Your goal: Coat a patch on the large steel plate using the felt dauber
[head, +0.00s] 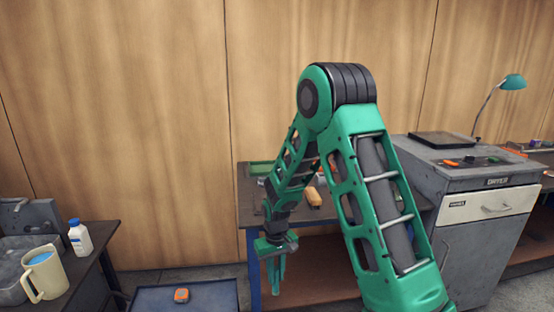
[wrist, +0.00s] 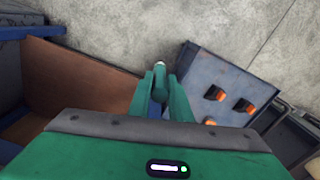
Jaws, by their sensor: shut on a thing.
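My gripper (head: 277,280) hangs fingers-down in front of the workbench in the head view. In the wrist view my gripper (wrist: 160,98) is shut on a small dark green piece with a pale tip, which looks like the felt dauber (wrist: 159,68); its fingers hide most of it. The dauber cannot be made out in the head view. A flat blue-grey surface (head: 215,293) lies low at the bottom of the head view, left of my gripper; it seems to show right of the fingers in the wrist view (wrist: 202,62). I cannot tell whether it is the large steel plate.
An orange and dark block (head: 181,295) sits on the blue-grey surface. A cream mug (head: 48,278) with blue contents and a white bottle (head: 80,238) stand on the left table. The workbench (head: 248,212) behind my arm holds small items. A grey dryer cabinet (head: 478,245) stands right.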

